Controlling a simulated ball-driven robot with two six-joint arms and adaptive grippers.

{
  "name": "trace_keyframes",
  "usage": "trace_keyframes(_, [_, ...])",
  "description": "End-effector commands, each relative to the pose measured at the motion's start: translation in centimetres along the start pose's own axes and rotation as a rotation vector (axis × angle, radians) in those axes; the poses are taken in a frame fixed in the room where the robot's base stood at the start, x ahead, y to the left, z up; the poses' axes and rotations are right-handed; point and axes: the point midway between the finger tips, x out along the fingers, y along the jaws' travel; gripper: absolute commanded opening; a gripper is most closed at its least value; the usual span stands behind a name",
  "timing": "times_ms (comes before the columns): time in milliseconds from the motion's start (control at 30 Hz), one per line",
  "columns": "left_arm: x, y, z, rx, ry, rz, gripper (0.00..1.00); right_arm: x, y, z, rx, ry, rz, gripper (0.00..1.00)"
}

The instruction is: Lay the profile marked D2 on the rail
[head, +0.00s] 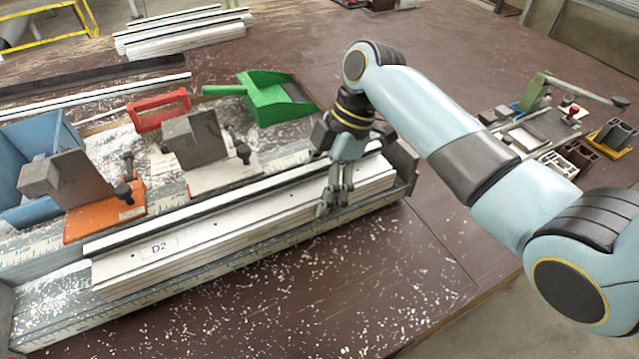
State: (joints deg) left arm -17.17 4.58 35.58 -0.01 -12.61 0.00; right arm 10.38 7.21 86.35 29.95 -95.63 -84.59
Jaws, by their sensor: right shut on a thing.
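The profile marked D2 (215,242) is a long white bar with its label near the left end. It lies lengthwise along the grey rail (245,258), which carries a scale on its edges. My right gripper (337,203) comes down from above, shut on the profile near its right end. I cannot tell whether the profile's underside rests on the rail or is slightly above it. An orange clamp (104,210) and a pale clamp (210,178), each with a dark grey block, stand behind the profile. My left gripper is not in view.
A dark end stop (402,168) stands at the rail's right end. Behind are a red-handled tool (160,110), a green dustpan (262,98), a blue bin (35,155) and stacked white profiles (185,35). White chips litter the bench; the right front is otherwise free.

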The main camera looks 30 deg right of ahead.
Motion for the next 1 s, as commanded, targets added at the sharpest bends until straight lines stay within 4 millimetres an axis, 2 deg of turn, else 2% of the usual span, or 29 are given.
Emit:
trace_keyframes(300, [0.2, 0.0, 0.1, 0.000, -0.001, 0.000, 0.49, 0.4, 0.1, 0.1, -0.002, 0.002, 0.002, 0.11])
trace_keyframes(333, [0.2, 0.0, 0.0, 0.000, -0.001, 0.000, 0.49, 0.4, 0.1, 0.1, -0.002, 0.002, 0.003, 0.71])
trace_keyframes(533, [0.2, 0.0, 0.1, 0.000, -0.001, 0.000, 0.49, 0.4, 0.1, 0.1, -0.001, 0.001, 0.003, 0.97])
trace_keyframes(867, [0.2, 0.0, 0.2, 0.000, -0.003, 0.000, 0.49, 0.3, 0.2, 0.2, -0.001, -0.002, 0.006, 0.99])
trace_keyframes(1000, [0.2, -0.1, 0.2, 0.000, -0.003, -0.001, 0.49, -0.6, 0.3, 0.2, -0.001, -0.003, 0.008, 0.99])
